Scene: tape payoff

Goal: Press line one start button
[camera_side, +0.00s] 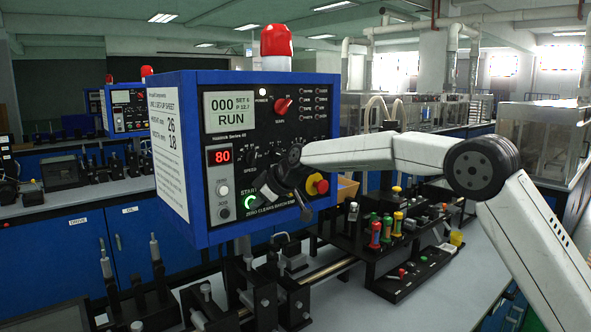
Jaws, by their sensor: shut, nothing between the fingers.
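The blue control box (222,238) stands at the centre left with its black front panel towards the right. The start button, a green-lit ring (249,203), glows low on that panel under the START label. I cannot tell whether the tips touch the button. The gripper body hides part of the lower panel.
A red stop knob on a yellow base (318,184) sits right beside my gripper. A red selector knob (282,105) is higher up. A red beacon (276,42) tops the box. Black fixtures and a rack of coloured-handled tools (385,230) stand on the bench (440,300).

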